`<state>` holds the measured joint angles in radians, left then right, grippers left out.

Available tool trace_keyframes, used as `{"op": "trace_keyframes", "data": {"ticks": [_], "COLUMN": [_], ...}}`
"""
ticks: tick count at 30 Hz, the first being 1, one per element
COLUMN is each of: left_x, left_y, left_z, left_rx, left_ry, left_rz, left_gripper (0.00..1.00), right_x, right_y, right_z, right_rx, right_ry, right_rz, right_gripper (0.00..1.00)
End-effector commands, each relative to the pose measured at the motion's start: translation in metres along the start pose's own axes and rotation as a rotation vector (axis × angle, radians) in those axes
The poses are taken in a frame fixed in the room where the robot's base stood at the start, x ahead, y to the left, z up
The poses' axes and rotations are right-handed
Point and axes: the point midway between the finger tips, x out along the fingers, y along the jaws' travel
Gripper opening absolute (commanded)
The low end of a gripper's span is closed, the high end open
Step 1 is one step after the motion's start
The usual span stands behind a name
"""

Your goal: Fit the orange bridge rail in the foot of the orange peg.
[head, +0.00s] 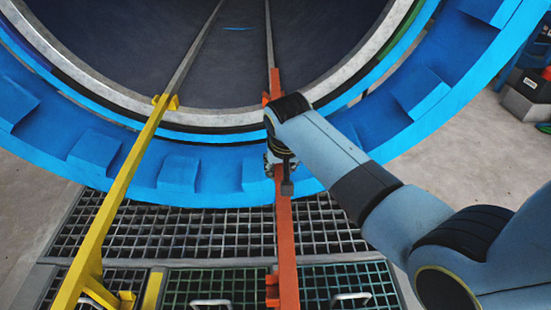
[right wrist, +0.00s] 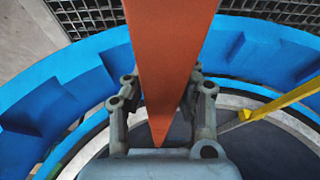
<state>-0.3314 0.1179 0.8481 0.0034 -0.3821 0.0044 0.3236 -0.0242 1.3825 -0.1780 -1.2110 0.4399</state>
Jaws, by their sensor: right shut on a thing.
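The orange bridge rail (head: 285,232) runs lengthwise from the bottom edge up to the autoclave mouth. Its far end overlaps the rim near the right inner track, with a small orange block at its side; I cannot tell whether it is seated. My right gripper (head: 281,168) is shut on the rail near the blue ring. In the right wrist view the gripper (right wrist: 165,95) has a finger on each side of the rail (right wrist: 172,45). An orange bracket (head: 272,290) shows beside the rail's near end; I cannot tell whether it belongs to the orange peg. My left gripper is out of view.
A yellow rail (head: 118,190) spans from the floor area to the rim on the left. The blue autoclave ring (head: 180,172) has raised lugs. Dark floor grating (head: 225,238) lies in front. Equipment (head: 530,88) stands at the far right. Concrete floor lies clear on the right.

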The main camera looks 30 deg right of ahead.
Motion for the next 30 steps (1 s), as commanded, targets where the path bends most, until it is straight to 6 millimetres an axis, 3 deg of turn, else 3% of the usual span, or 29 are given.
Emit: {"op": "trace_keyframes", "data": {"ticks": [14, 19, 22, 30], "left_x": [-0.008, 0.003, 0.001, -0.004], "left_y": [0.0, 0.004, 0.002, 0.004], "left_z": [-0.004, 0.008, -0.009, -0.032], "left_rx": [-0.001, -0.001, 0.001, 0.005], "left_ry": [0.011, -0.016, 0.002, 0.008], "left_rz": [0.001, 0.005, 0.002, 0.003], "left_gripper": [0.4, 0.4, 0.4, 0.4], "right_x": [-0.003, 0.014, 0.024, 0.039], "right_y": [0.001, 0.0, 0.001, 0.001], "right_z": [-0.004, 0.004, 0.008, 0.014], "right_rx": [0.0, 0.0, 0.0, 0.0], "right_ry": [0.01, 0.007, 0.006, 0.008], "right_rz": [-0.025, -0.03, -0.03, -0.03], "right_gripper": [0.0, 0.0, 0.0, 0.0]}}
